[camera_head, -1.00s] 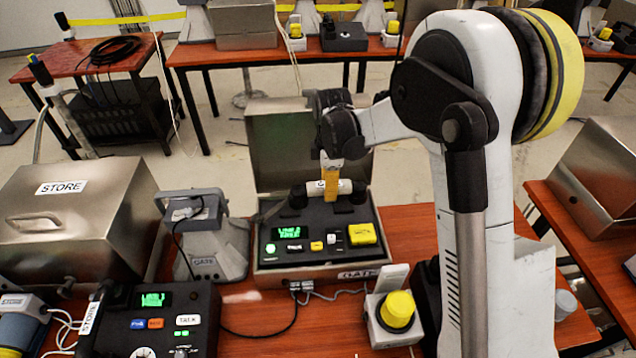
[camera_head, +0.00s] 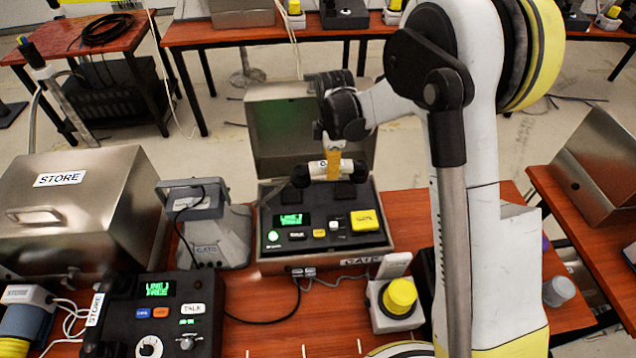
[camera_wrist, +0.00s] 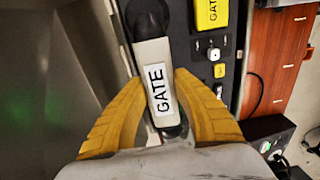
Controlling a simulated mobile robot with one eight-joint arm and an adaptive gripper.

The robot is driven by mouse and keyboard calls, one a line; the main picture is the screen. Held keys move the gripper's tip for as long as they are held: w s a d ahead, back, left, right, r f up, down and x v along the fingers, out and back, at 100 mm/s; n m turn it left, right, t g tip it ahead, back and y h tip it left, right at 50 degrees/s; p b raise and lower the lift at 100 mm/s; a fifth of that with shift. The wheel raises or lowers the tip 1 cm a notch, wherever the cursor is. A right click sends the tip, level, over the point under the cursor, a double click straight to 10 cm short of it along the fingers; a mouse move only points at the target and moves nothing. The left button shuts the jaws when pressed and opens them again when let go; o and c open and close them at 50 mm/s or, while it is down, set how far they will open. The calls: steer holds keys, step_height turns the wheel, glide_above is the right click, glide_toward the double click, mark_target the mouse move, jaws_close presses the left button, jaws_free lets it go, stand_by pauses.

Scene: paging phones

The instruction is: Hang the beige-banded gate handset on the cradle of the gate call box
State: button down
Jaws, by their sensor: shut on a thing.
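The gate handset (camera_head: 316,172) is a dark bar with a pale beige band labelled GATE; its band (camera_wrist: 154,65) fills the middle of the wrist view. My gripper (camera_head: 333,166) has yellow fingers shut across the band, one on each side in the wrist view (camera_wrist: 158,84). The gate call box (camera_head: 378,240) is an open metal case with a dark panel, green screen and yellow block. Two dark pads, apparently the cradle (camera_head: 346,191), show just below the handset in the head view. The handset looks held above them, roughly level; the exact gap is unclear.
The raised lid (camera_head: 275,125) stands behind the handset. A grey GATE stand (camera_head: 215,240) is left of the box. A STORE metal case (camera_head: 75,205) and STORE console (camera_head: 165,320) lie further left. A yellow-topped button unit (camera_head: 398,300) stands front right.

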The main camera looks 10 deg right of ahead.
steer(key=shift+w+a+f+b, duration=0.2)
steer(key=shift+a+f+b, duration=0.25)
steer(key=shift+f, duration=0.55)
steer(key=shift+w+a+f+b, duration=0.25)
steer(key=shift+a+f, duration=0.4)
steer(key=shift+f, duration=0.4)
steer(key=shift+w+a+f+b, duration=0.15)
steer(key=shift+a+f+b, duration=0.3)
steer(key=shift+f, duration=0.55)
steer(key=shift+a, duration=0.1)
steer(key=shift+f, duration=0.1)
steer(key=c, duration=1.2)
jaws_free()
steer(key=shift+o, duration=0.2)
